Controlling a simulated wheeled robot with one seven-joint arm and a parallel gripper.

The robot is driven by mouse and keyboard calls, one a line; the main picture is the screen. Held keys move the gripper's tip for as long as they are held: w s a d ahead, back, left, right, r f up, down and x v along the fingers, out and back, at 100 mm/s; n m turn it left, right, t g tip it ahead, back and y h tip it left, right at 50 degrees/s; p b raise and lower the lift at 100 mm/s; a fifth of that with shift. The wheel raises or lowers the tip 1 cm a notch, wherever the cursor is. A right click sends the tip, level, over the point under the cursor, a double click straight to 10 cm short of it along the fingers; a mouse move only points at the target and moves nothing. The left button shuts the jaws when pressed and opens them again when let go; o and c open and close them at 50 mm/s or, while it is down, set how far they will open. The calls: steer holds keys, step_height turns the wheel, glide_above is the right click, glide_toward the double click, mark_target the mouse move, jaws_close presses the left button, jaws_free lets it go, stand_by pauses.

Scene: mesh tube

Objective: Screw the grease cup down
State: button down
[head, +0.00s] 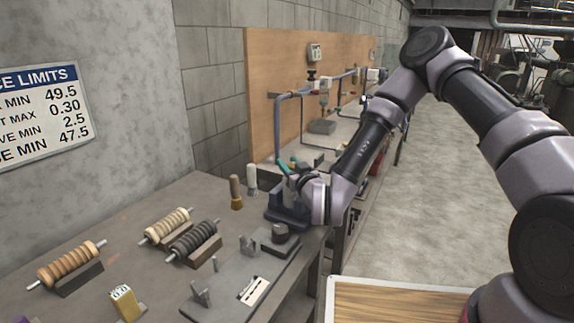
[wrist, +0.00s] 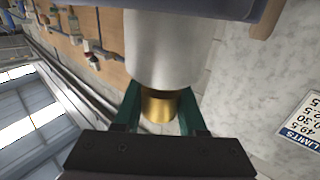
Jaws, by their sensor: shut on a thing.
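The grease cup (wrist: 158,106), a short brass cylinder, sits between the green fingers of my gripper (wrist: 159,98) in the wrist view. The fingers are shut on it. A large pale grey cylinder (wrist: 168,45) lies directly beyond the brass part in the same view; I cannot tell whether they are joined or how far the cup is threaded. In the head view my gripper (head: 284,165) shows teal fingers at the bench's back right, above a dark blue-grey block (head: 288,208). The cup cannot be made out there, hidden by my wrist and fingers.
A brown-handled brass tool (head: 236,192) and a white-topped one (head: 251,180) stand left of my gripper. Ringed rolls on stands (head: 72,266) and a grey fixture plate (head: 240,290) occupy the bench front. A pipe-fitted wooden panel (head: 270,110) stands behind.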

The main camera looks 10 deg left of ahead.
steer(key=shift+m+t+h, duration=0.3)
steer(key=shift+h, duration=0.1)
steer(key=shift+c, duration=2.3)
jaws_free()
steer(key=v, duration=0.9)
steer(key=shift+s+d+f, duration=0.1)
steer(key=shift+s+d, duration=0.05)
steer(key=shift+d, duration=0.1)
steer(key=shift+s+d, duration=0.25)
steer(key=shift+s, duration=0.3)
